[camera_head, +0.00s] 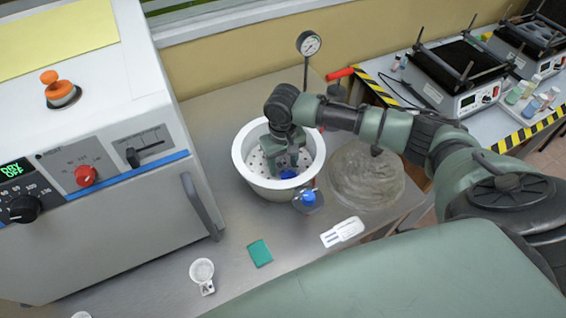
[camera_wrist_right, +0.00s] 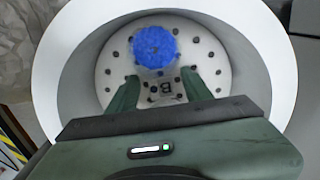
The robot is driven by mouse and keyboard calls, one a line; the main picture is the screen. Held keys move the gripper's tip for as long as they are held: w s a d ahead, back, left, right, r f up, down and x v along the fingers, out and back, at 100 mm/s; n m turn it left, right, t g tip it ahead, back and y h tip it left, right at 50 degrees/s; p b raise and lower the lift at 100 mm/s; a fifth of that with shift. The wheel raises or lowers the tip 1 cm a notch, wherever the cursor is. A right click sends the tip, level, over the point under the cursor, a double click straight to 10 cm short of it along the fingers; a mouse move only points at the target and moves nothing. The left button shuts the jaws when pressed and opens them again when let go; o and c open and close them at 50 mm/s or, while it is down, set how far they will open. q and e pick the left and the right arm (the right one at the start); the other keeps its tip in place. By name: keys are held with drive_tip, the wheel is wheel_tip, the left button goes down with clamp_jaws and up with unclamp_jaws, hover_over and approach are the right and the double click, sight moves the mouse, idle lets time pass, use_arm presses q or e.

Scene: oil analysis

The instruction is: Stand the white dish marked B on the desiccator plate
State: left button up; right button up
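The white desiccator bowl (camera_head: 240,158) stands on the metal bench, with its perforated plate (camera_wrist_right: 108,66) inside. The blue also shows in the head view (camera_head: 288,174). My left gripper is out of view.
Another white dish (camera_head: 202,270), a green pad (camera_head: 260,253) and a white tag (camera_head: 342,232) lie in front. A blue-capped bottle (camera_head: 308,199) stands close to the bowl, a domed clear lid (camera_head: 365,178) is right of it, and an oven (camera_head: 110,190) is left.

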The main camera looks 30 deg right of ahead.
wheel_tip(320, 180, up, 12)
drive_tip(key=b, duration=0.2)
drive_tip(key=shift+r, duration=0.2)
drive_tip(key=shift+f, duration=0.1)
idle(0.6)
